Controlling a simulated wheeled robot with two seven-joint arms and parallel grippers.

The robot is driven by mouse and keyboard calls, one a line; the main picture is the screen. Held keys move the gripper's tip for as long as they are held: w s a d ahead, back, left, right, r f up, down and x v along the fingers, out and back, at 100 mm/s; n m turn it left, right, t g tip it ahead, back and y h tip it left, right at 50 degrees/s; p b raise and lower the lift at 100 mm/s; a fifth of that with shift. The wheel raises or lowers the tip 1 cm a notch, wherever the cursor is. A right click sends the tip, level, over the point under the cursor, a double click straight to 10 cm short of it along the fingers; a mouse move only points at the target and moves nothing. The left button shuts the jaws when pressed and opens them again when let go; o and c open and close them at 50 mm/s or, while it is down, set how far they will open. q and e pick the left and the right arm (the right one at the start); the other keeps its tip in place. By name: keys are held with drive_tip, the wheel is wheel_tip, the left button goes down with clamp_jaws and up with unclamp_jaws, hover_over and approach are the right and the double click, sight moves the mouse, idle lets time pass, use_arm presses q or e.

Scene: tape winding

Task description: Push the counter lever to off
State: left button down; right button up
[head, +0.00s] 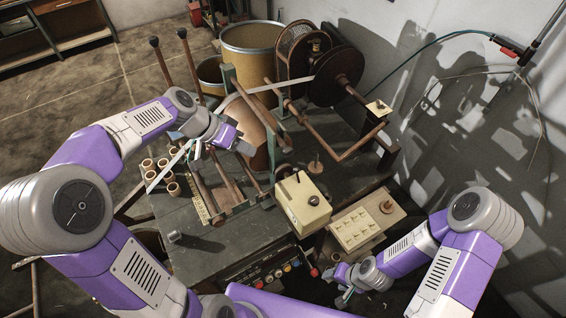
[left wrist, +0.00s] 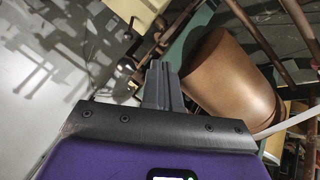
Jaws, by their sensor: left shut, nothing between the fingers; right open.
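A cream counter box (head: 300,208) stands on the dark workbench, right of the middle in the head view, with a small dark fitting on top. I cannot make out clearly which part is its lever, or its position. My left gripper (head: 244,147) is shut and empty, beside the brown drum (head: 257,120) and above left of the counter box, apart from the box. In the left wrist view the shut fingers (left wrist: 162,85) show beside the brown drum (left wrist: 232,80). My right gripper (head: 344,290) is open and empty, low and right of the bench front.
The dark workbench (head: 195,262) carries rods and several cardboard cores (head: 173,188). A dark reel (head: 338,75) with pale tape stands behind. Two knobbed levers (head: 160,62) rise at the back left. A cream panel (head: 357,232) and a red knob (head: 313,272) lie near the bench front.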

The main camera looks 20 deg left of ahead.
use_arm(q)
drive_tip(key=d+f, duration=0.2)
drive_tip(key=d, duration=0.1)
drive_tip(key=w+d+f, duration=0.1)
drive_tip(key=d+f, duration=0.1)
drive_tip(key=d, duration=0.1)
drive_tip(key=w+d+f+p, duration=0.1)
drive_tip(key=d+f, duration=0.1)
drive_tip(key=d, duration=0.1)
drive_tip(key=shift+w+d+f, duration=0.1)
drive_tip(key=shift+d+f, duration=0.05)
drive_tip(key=shift+f, duration=0.25)
drive_tip(key=shift+w+d, duration=0.1)
drive_tip(key=shift+w, duration=0.05)
